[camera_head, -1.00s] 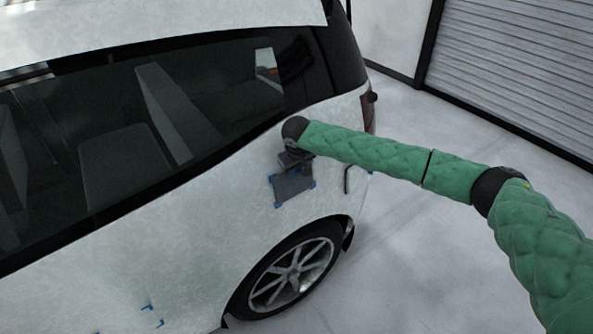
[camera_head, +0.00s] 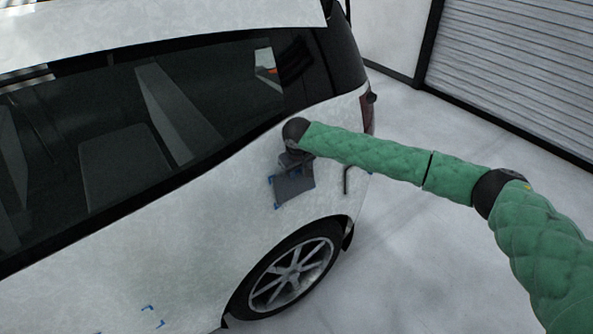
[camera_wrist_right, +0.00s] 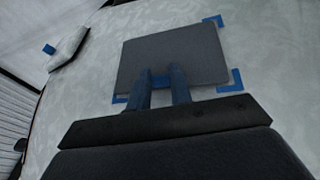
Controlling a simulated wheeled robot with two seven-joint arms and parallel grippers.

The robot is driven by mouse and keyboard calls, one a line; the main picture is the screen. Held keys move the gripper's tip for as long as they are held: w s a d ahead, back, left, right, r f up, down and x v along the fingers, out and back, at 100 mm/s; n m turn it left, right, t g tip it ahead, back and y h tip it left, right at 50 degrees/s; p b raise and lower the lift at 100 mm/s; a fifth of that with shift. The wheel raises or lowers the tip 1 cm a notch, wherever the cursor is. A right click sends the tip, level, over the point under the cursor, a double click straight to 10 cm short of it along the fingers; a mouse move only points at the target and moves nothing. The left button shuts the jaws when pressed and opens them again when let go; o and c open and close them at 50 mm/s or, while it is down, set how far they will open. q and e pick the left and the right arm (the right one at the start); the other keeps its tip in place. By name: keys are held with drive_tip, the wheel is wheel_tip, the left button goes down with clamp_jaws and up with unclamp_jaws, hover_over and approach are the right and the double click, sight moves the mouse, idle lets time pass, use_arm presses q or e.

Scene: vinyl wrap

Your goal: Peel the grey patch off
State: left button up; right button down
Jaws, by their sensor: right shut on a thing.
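The grey patch (camera_head: 294,186) is on the white rear side panel of the car, above the rear wheel. Blue corner marks (camera_head: 278,205) frame it. In the right wrist view the patch (camera_wrist_right: 172,54) is a flat dark grey rectangle, and its lower edge lies at my fingertips. My right gripper (camera_head: 290,166) is at the patch's upper edge in the head view. In the wrist view its two blue fingers (camera_wrist_right: 161,84) are close together and shut on the patch edge. How much of the patch is off the panel cannot be told. My left gripper is not in view.
The car's panel (camera_head: 200,235) curves down to the rear wheel (camera_head: 292,275). More blue marks (camera_head: 152,316) sit at the lower left of the panel. Open floor (camera_head: 430,260) lies to the right, before a shutter door (camera_head: 520,70).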

drive_tip(key=shift+s+d+r+p, duration=0.15)
drive_tip(key=shift+s+d+p, duration=0.25)
drive_tip(key=shift+p, duration=0.15)
drive_tip(key=s+d+r+p, duration=0.1)
drive_tip(key=s+d+p, duration=0.3)
drive_tip(key=s, duration=0.1)
drive_tip(key=shift+r+p, duration=0.2)
drive_tip(key=shift+p, duration=0.2)
idle(1.1)
drive_tip(key=shift+s, duration=0.1)
idle(0.5)
